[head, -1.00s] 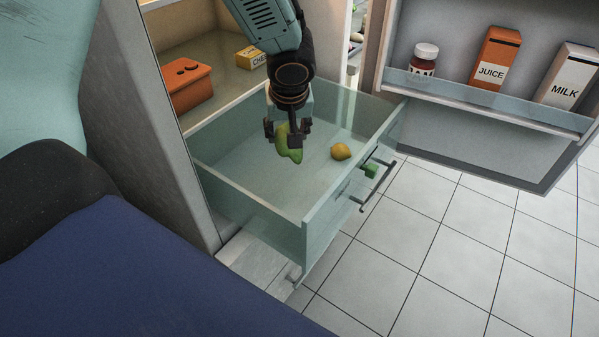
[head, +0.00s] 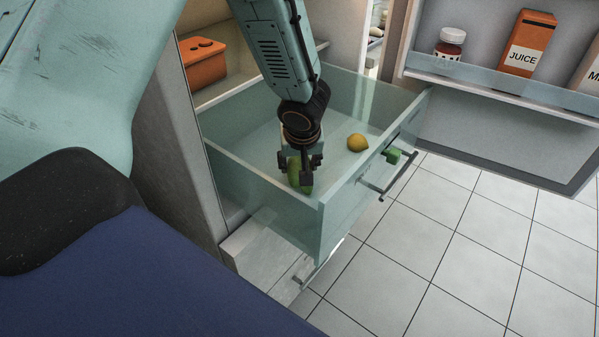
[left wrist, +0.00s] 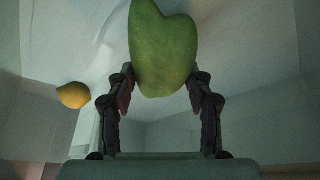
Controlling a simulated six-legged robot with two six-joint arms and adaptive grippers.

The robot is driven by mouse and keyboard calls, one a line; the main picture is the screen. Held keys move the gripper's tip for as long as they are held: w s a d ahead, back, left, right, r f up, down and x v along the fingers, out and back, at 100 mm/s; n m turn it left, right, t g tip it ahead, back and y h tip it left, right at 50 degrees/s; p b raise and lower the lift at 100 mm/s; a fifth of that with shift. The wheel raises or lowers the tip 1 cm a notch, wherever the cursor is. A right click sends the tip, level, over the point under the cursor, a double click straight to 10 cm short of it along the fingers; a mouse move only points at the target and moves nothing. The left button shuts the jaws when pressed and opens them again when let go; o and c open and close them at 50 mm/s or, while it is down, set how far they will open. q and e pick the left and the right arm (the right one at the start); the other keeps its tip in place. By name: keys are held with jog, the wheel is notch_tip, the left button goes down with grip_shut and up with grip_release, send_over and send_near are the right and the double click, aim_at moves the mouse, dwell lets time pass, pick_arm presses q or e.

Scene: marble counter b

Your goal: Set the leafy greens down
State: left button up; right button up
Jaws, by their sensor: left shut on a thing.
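The leafy greens (left wrist: 163,50) are a smooth green lump between the two fingers of my left gripper (left wrist: 162,88) in the left wrist view. In the head view the left gripper (head: 300,172) points down inside the open clear drawer (head: 262,205), near its front left corner. It is shut on the greens (head: 293,168), which are partly hidden by the fingers. Whether the greens touch the drawer floor I cannot tell. My right gripper is not in view.
A yellow lemon (head: 357,143) lies in the drawer, right of the gripper. The drawer's front wall carries a handle (head: 397,178). An orange container (head: 204,64) sits on the shelf behind. The open fridge door holds a jar (head: 450,43) and a juice carton (head: 527,43).

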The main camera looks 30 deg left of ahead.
pick_arm(q)
jog(key=f, duration=0.2)
jog(key=shift+w+d+f+b, duration=0.1)
jog(key=shift+w+f+b, duration=0.1)
jog(key=shift+f+b, duration=0.15)
jog(key=shift+s+r, duration=0.15)
jog(key=shift+s, duration=0.05)
jog(key=o, duration=1)
jog(key=shift+w+f, duration=0.15)
jog(key=shift+f, duration=0.05)
jog(key=o, duration=0.3)
jog(key=shift+r, duration=0.1)
jog(key=shift+r, duration=0.1)
jog(key=p+v, duration=0.3)
jog(key=v, duration=0.9)
